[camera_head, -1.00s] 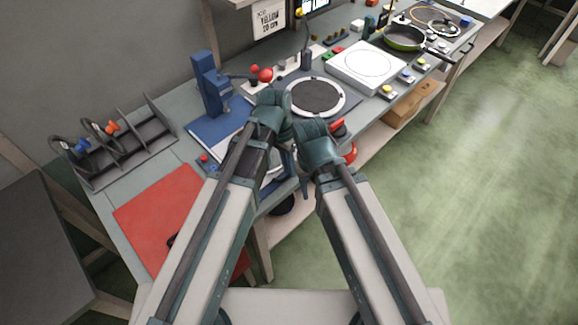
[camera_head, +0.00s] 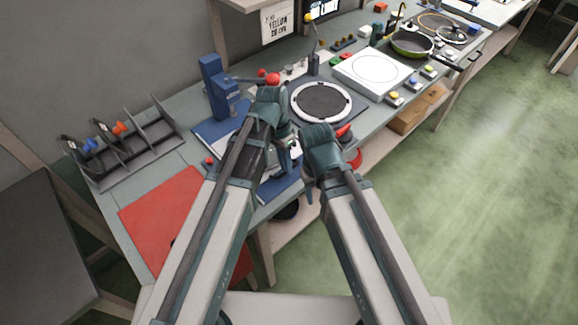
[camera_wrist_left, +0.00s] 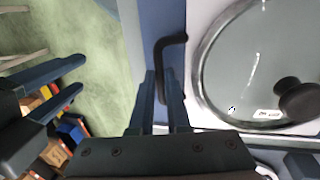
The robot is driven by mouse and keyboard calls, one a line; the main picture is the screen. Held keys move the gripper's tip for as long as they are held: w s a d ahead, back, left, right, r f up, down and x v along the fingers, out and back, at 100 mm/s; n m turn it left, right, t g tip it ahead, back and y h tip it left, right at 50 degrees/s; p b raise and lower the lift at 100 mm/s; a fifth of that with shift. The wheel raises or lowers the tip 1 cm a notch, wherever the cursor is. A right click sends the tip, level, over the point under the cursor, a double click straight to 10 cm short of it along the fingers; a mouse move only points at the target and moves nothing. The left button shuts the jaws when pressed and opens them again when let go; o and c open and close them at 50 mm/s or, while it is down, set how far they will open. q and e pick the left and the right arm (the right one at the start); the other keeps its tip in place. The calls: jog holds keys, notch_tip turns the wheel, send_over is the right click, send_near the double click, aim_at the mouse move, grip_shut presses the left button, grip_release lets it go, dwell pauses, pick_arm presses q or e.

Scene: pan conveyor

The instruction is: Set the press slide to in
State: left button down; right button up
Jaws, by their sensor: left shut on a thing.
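The blue press (camera_head: 216,88) stands on the bench at the left in the head view, with a red-knobbed lever. Its blue slide (camera_head: 282,188) shows at the bench's front edge, partly hidden by my arms. In the left wrist view my left gripper (camera_wrist_left: 165,82) is shut on the slide's black bar handle (camera_wrist_left: 172,41). A glass lid with a black knob (camera_wrist_left: 296,99) lies on a white surface beside the handle. My right gripper (camera_wrist_left: 83,76) shows at the left of that view, its fingers apart and empty. In the head view my arms hide most of the handle.
A red mat (camera_head: 160,222) and a grey divided rack (camera_head: 128,148) are on the bench's left. A round dark plate (camera_head: 322,102), a white hob (camera_head: 372,72) and a green pan (camera_head: 411,43) are farther right. Green floor is open at right.

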pick_arm(q)
jog(key=c, duration=0.9)
grip_release()
jog(key=shift+r, duration=0.1)
jog(key=p+v, duration=1.3)
jog(key=shift+w+r, duration=0.1)
jog(key=shift+r, duration=0.2)
